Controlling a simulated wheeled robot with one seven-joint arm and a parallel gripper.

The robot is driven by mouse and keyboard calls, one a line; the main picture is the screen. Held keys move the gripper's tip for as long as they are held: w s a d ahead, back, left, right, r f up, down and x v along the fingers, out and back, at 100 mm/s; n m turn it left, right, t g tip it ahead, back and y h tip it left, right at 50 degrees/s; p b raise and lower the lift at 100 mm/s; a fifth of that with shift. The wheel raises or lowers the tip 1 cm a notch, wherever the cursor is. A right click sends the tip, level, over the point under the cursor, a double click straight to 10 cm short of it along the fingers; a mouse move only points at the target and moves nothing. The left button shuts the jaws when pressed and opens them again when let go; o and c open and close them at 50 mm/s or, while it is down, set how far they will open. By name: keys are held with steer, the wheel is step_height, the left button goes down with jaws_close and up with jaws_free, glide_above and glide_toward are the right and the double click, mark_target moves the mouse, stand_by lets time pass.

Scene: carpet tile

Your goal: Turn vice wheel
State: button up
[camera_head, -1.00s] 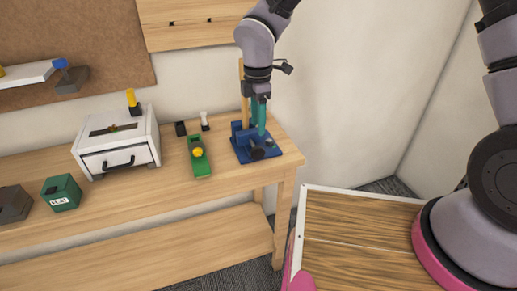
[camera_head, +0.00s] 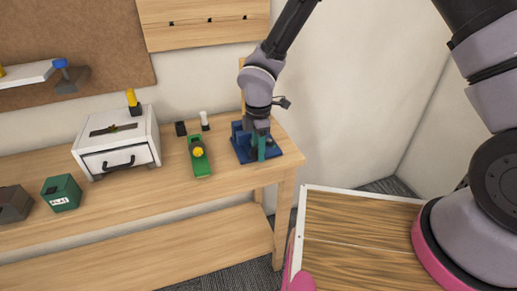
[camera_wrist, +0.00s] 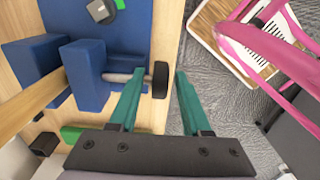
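The blue vice (camera_head: 240,140) stands at the right end of the workbench. In the wrist view its blue jaws (camera_wrist: 88,75) have a wooden piece (camera_wrist: 30,98) between them. A pale screw runs from the near jaw to the black vice wheel (camera_wrist: 160,80), seen edge-on. My gripper (camera_head: 261,150) is low over the vice and hides the wheel in the head view. In the wrist view my gripper (camera_wrist: 158,78) has its teal fingers apart, one to each side of the wheel, with visible gaps. I cannot tell whether the wheel lies fully at fingertip depth.
A green block with a yellow knob (camera_head: 198,153) lies left of the vice. A white drawer box (camera_head: 117,148) and a green box (camera_head: 61,193) stand farther left on the workbench (camera_head: 150,190). A grey and black knob (camera_wrist: 101,9) sits on the vice base. Floor shows beyond the bench edge.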

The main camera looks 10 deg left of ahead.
jaws_close()
steer(key=shift+a+h, duration=0.1)
steer(key=shift+h, duration=0.2)
steer(key=t+h, duration=0.2)
steer(key=shift+s+a+h, duration=0.2)
steer(key=shift+a+h, duration=0.05)
steer(key=shift+h, duration=0.05)
steer(key=shift+a+t+h, duration=0.15)
steer(key=shift+t+h, duration=0.85)
steer(key=shift+h, duration=0.6)
steer(key=shift+o, duration=1.2)
jaws_free()
steer(key=shift+f, duration=0.1)
